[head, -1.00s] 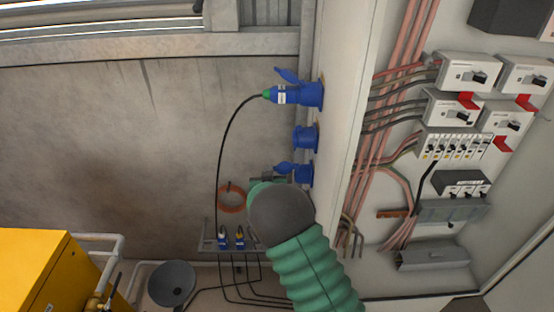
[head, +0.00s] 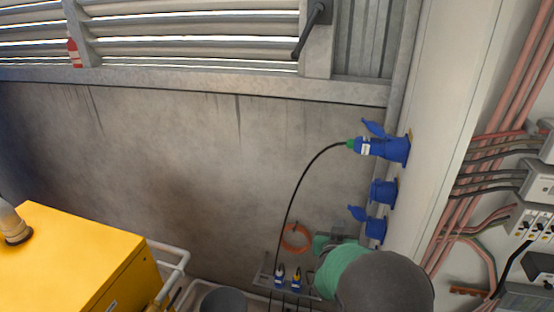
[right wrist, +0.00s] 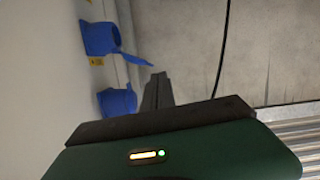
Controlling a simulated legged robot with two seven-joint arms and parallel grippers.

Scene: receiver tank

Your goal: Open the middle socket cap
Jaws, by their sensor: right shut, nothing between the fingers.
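The middle socket (head: 383,193) is a blue socket on the side of the white cabinet, in the head view, with its cap looking shut. Above it, the top socket (head: 393,149) has its lid up and a plug in it. Below it, the bottom socket (head: 375,228) has its cap swung out. In the right wrist view, which is turned over, the middle socket (right wrist: 118,102) is below the open-capped one (right wrist: 100,38). My right gripper (head: 337,238) is shut and empty, left of the bottom socket, partly hidden by my arm. Its fingers (right wrist: 157,90) seem apart from both sockets. My left gripper is not in view.
A black cable (head: 290,200) hangs from the plug left of the sockets. An orange coil (head: 296,238) hangs on the concrete wall, above a rack with plugs (head: 288,284). A yellow machine (head: 75,262) stands lower left. Wires and breakers fill the cabinet at right.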

